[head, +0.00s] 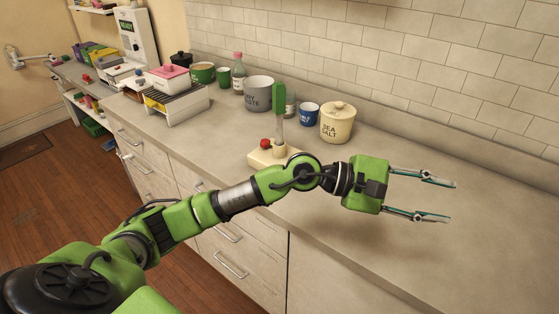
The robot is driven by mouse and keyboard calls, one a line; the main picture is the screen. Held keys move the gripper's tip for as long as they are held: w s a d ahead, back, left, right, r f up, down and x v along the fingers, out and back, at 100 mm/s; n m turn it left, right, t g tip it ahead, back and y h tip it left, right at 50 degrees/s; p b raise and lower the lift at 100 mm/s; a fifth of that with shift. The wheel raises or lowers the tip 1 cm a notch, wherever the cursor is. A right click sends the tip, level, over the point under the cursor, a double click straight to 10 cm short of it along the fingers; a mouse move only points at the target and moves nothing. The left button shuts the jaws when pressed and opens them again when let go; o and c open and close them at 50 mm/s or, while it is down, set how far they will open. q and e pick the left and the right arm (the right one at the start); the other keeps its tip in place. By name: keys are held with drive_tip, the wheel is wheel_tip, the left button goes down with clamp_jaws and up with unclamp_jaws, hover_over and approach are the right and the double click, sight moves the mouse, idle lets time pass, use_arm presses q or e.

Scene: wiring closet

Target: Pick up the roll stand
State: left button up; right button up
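An upright stand (279,135) with a green top, a grey shaft and a cream base rises from the counter, behind my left forearm; it looks most like the roll stand, but I cannot be sure. A small red item (266,143) is at its base, which my arm partly hides. My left gripper (449,201) is over the counter to the right of the stand, its two fingers spread apart and empty, pointing right. My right gripper is not in view.
A cream sea salt jar (337,124), a blue mug (308,114) and a grey pot (259,94) stand near the tiled wall. A slatted rack (179,103) is farther left. The counter (480,250) is clear around my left gripper.

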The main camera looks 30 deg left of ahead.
use_arm(q)
drive_tip(key=w+a+f+m+y, duration=0.3)
drive_tip(key=a+f+m+y, duration=0.1)
drive_tip(key=a, duration=0.2)
drive_tip(key=m+y, duration=0.3)
drive_tip(key=y, duration=1.1)
approach(279, 145)
drive_tip(key=shift+g, duration=0.4)
drive_tip(key=p+x, duration=0.1)
drive_tip(key=x, duration=0.1)
drive_tip(key=p+x, duration=0.1)
drive_tip(key=x, duration=0.2)
drive_tip(key=shift+w+d, duration=0.1)
drive_tip(key=shift+w, duration=0.3)
drive_tip(key=p+x, duration=0.2)
drive_tip(key=x, duration=0.3)
drive_tip(key=shift+s+f, duration=0.1)
drive_tip(key=shift+f, duration=0.3)
drive_tip(key=shift+r, duration=0.1)
clamp_jaws()
drive_tip(key=shift+r, duration=0.15)
drive_tip(key=shift+w+a, duration=0.25)
